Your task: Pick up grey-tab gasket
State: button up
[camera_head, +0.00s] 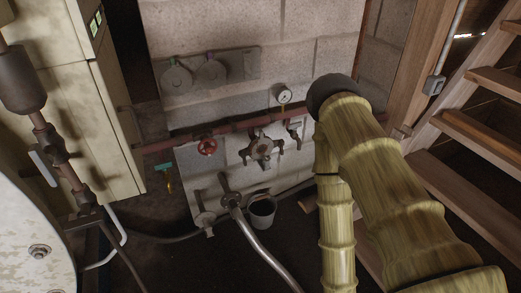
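A grey rack plate (250,64) is fixed to the block wall at upper left. Two round grey gaskets hang on it: a left gasket (177,80) and a right gasket (212,73). I cannot tell which gasket, if either, has the grey tab. The plate's right end looks bare. My gripper is not in view, so whether it is open or shut does not show.
A red pipe with a red handwheel (207,147), a star-shaped valve fitting (262,148) and a gauge (284,95) runs below the rack. A bucket (262,211) and hose (262,250) are lower. Cream cabinet (105,110) at left, wooden stairs (475,185) at right.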

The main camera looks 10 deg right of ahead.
aim_at(254, 153)
jog(key=k, duration=0.6)
jog(key=z, duration=0.55)
jog(key=i, duration=1.45)
jog(key=u, duration=0.45)
